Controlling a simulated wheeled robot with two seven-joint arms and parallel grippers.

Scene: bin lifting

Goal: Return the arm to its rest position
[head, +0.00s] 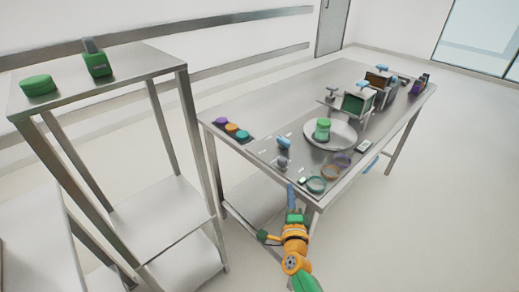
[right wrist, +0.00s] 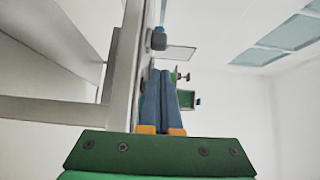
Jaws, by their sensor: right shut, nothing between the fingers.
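My right arm, orange and green, reaches up from the bottom of the head view. Its right gripper (head: 290,187) is at the near edge of the steel table (head: 262,150), with its blue fingers together and nothing between them. In the right wrist view the two fingers (right wrist: 163,75) lie side by side, shut and empty, and the table's edge and leg (right wrist: 127,65) run close along their left side. I cannot tell whether the fingers touch the table. My left gripper is not in view.
On the table are a round plate (head: 343,140) with a green jar (head: 322,128), several rings (head: 316,185), coloured discs (head: 232,128) and dark green bins (head: 357,104). A steel shelf (head: 130,62) at the left holds a green lid (head: 38,85) and a green block (head: 97,62). Floor at right is clear.

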